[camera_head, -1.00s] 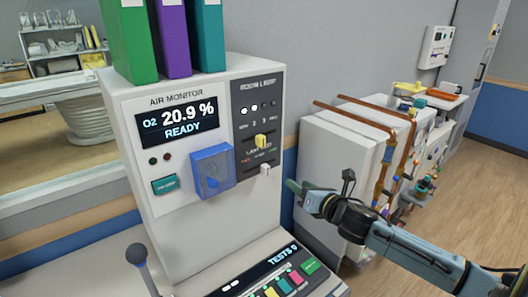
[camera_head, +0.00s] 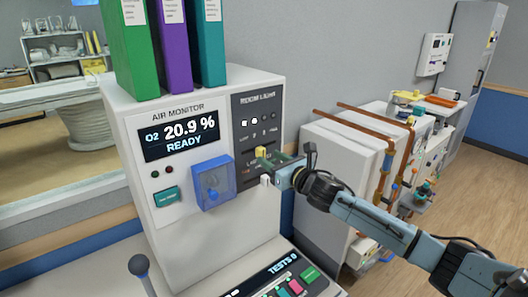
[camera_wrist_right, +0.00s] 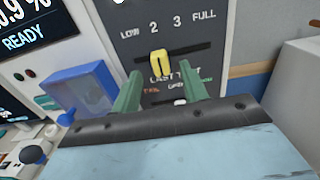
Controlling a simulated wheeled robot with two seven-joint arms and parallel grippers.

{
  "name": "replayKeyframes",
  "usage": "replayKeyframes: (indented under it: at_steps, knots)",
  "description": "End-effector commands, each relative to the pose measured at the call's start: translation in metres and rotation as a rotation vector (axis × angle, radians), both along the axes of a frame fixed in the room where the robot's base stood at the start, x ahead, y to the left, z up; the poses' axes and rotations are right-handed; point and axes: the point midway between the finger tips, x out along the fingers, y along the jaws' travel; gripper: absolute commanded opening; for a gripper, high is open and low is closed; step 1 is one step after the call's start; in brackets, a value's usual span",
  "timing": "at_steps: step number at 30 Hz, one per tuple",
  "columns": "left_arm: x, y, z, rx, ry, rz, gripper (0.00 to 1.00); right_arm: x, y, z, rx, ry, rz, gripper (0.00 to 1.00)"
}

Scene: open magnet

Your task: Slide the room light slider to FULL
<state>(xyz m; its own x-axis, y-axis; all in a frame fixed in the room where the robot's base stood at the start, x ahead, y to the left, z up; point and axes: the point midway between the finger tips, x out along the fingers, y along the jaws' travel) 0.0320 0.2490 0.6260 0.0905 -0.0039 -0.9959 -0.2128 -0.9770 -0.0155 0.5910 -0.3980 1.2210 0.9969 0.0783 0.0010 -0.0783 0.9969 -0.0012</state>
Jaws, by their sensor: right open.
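The room light slider is a yellow knob (camera_wrist_right: 161,63) on a dark panel (camera_wrist_right: 225,30). In the right wrist view it sits in a horizontal slot, below and between the labels 2 and 3, left of FULL. In the head view the yellow knob (camera_head: 261,152) shows just beyond my gripper's tips. My right gripper (camera_wrist_right: 160,92) is open, with its green fingers either side of the knob in the picture; I cannot tell if either touches it. In the head view the right gripper (camera_head: 275,163) is close against the panel. My left gripper is not in view.
A white lower slider knob (camera_head: 265,180) sits under the yellow one. A blue clear cover (camera_head: 212,183) is left of the panel. Binders (camera_head: 172,45) stand on the monitor (camera_head: 182,240). Copper pipes (camera_head: 388,170) run along a white cabinet at right.

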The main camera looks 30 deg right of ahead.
Motion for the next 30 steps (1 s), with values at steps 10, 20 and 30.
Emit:
replayKeyframes:
  at_steps: [10,20,30]
  knots:
    - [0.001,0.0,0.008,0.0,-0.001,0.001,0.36,0.038,0.003,0.0,0.002,0.0,0.0,0.44]
    - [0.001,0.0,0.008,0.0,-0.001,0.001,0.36,0.042,0.004,0.0,0.001,0.001,0.0,0.44]
    - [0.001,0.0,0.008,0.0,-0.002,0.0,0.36,0.042,0.004,0.0,0.001,0.001,0.0,0.06]
